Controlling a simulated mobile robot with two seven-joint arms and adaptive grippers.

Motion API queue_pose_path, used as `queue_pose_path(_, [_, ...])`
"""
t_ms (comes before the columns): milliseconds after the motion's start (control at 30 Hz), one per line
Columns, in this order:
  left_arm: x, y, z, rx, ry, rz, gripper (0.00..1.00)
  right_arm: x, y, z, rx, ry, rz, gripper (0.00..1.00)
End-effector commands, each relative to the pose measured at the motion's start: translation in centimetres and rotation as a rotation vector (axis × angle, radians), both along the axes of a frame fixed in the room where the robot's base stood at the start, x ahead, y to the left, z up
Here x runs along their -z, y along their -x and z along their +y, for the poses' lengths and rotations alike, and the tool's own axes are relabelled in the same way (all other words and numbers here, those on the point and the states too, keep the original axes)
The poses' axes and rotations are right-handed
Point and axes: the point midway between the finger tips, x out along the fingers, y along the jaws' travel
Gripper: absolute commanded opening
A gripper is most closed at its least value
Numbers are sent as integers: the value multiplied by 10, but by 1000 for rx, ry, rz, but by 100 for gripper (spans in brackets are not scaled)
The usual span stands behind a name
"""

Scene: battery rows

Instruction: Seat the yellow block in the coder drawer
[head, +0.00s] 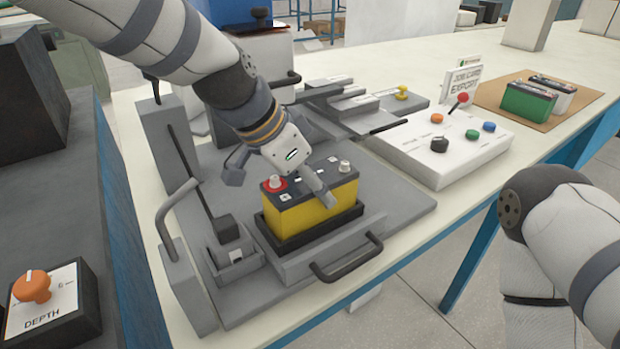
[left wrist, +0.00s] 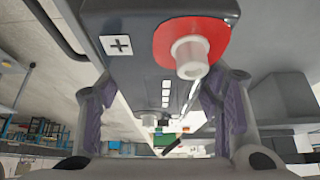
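The yellow block (head: 315,205) is battery-shaped, with a dark top, a red-ringed terminal and a plain grey one. It stands upright with its lower edge inside the black tray (head: 283,246) of the grey drawer (head: 300,268); its base is hidden. My left gripper (head: 277,180) is just above the block, fingers spread. One finger hangs in front of the yellow face; the other stands clear of its left end. In the left wrist view the block's dark top (left wrist: 135,22) lies between the fingers (left wrist: 160,115). My right gripper is out of view.
A dark handle (head: 348,262) fronts the drawer. A grey upright with a lever (head: 170,225) stands left. A white control box (head: 440,145) with coloured knobs is at right. Green and white batteries (head: 528,103) rest on a brown mat farther back. A DEPTH knob box (head: 50,300) is lower left.

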Motion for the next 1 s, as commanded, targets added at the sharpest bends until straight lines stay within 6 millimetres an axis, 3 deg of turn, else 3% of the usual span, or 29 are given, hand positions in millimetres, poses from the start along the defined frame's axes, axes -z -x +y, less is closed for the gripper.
queue_pose_path(367, [-4,0,1,0,0,-2,74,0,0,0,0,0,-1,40])
queue_pose_path(700, [-81,23,35,-1,2,-11,74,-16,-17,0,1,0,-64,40])
queue_pose_path(833, [-100,30,45,-1,1,-7,74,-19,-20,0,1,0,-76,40])
queue_pose_path(1000, [-106,34,50,0,-1,1,74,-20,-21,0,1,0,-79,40])
